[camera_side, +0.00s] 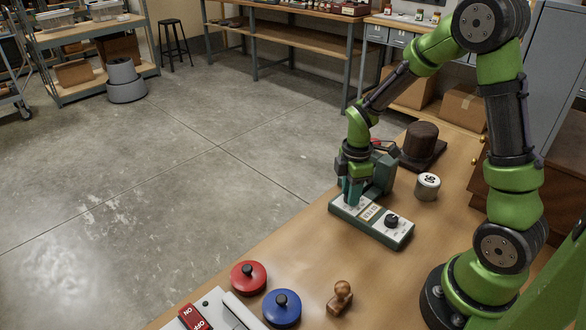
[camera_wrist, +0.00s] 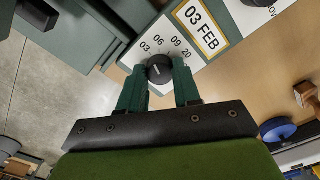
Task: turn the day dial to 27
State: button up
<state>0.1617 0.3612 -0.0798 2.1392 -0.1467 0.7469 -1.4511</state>
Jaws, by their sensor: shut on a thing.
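The date stamp device (camera_side: 404,240) is a green block with a pale top panel, lying on the wooden table. In the wrist view its window reads "03 FEB" (camera_wrist: 203,22). The day dial (camera_wrist: 159,70) is a black knob with a short white mark. Numbers 03, 06, 09 and 20 show around it; the others are hidden. The mark points roughly towards the 03–06 side; I cannot tell exactly. My gripper (camera_wrist: 160,85) is shut on this knob, one green finger on each side. In the side view my gripper (camera_side: 352,192) covers the dial. A second black knob (camera_side: 391,220) sits at the near end.
Beside the device are a tin (camera_side: 427,187) and a dark brown hat-shaped object (camera_side: 422,143). Table between is clear.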

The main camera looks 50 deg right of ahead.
jog(key=m, duration=1.2)
jog(key=shift+m, duration=0.3)
jog(key=m, duration=0.3)
jog(key=shift+m, duration=0.4)
jog(key=m, duration=1.1)
jog(key=shift+m, duration=0.4)
